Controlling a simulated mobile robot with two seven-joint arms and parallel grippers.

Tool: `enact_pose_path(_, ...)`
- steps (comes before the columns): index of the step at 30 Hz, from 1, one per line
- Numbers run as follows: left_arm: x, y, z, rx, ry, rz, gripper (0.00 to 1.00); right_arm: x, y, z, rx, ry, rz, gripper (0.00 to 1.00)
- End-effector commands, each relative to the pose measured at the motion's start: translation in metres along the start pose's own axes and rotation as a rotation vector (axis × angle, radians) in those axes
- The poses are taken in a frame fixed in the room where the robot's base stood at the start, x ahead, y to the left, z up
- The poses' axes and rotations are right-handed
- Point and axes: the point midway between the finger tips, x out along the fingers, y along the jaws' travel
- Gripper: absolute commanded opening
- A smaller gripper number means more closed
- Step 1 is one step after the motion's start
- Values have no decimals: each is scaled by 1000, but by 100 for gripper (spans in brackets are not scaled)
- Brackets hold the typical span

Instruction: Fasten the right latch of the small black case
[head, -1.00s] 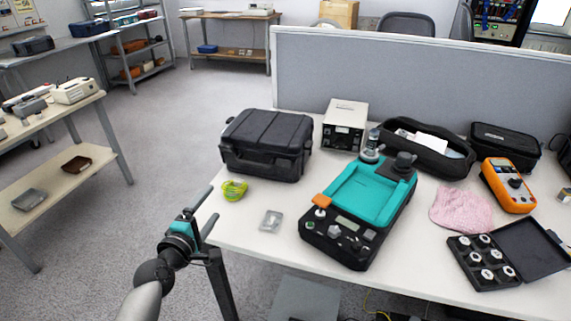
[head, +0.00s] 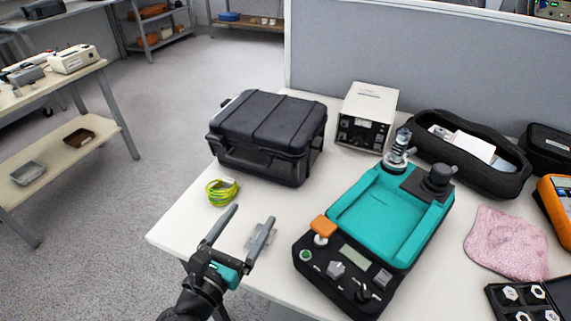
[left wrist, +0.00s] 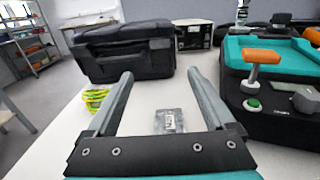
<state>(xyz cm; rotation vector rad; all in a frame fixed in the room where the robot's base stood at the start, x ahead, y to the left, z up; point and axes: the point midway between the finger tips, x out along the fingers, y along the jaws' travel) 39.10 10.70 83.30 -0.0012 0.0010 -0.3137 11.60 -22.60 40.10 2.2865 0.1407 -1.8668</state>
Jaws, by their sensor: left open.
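The small black case (head: 268,135) stands closed at the left back of the white table. Its front faces me, and the latch details are too dark to tell whether they are fastened. It also shows in the left wrist view (left wrist: 125,52), straight beyond the fingers. My left gripper (head: 240,222) is open and empty, in front of the case and apart from it, near the table's front left edge. In the left wrist view its two fingers (left wrist: 160,82) point toward the case. My right gripper is not in view.
A yellow-green coil (head: 221,192) lies left of the gripper. A small clear packet (head: 262,236) lies by its fingers. A teal and black device (head: 375,225) stands to the right, with a white instrument box (head: 366,115) behind.

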Motion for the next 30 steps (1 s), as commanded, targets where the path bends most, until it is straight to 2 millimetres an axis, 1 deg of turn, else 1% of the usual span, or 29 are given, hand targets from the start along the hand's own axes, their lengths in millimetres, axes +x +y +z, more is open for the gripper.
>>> enact_pose_path(5,17,0,2,-4,-3,0,88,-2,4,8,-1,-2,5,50)
enact_pose_path(12,54,0,2,-1,-2,0,88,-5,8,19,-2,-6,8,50)
enact_pose_path(24,116,0,1,1,-2,0,88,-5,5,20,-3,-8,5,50)
enact_pose_path(30,139,0,0,1,-1,-1,88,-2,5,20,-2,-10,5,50)
